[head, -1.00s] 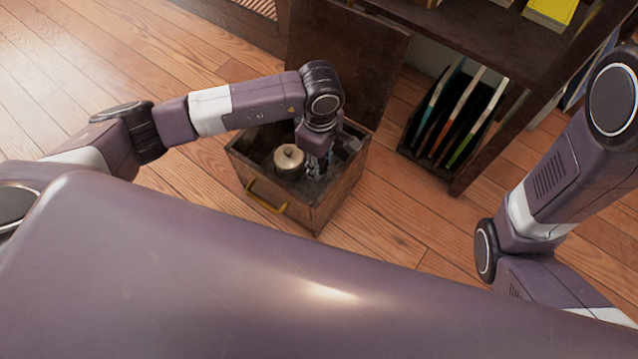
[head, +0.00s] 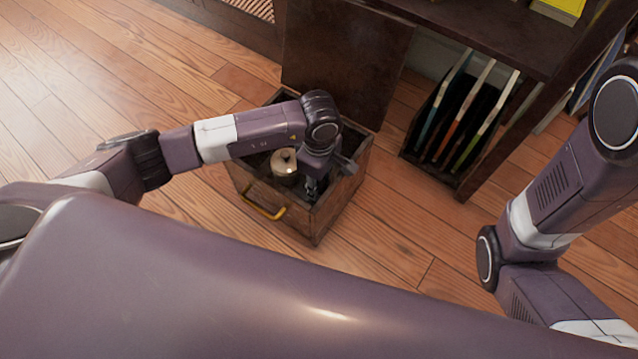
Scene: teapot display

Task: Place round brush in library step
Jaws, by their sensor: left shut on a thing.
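The library step (head: 332,214) is a worn wooden box with a brass handle on its front, in the middle of the head view. Its dark lid panel (head: 345,60) stands upright behind it. The round brush (head: 284,165), a small beige round piece with a knob on top, is inside the box opening, left of my left fingers. My left gripper (head: 312,186) points down into the box, shut on the brush; the wrist partly hides the contact. I cannot tell whether the brush touches the box floor. My right gripper is out of view.
A dark shelf (head: 480,30) stands behind at the right, with an upright rack of thin coloured books (head: 455,120) below it. The box walls surround my left fingers closely. Wooden floor (head: 385,225) is clear right of the box.

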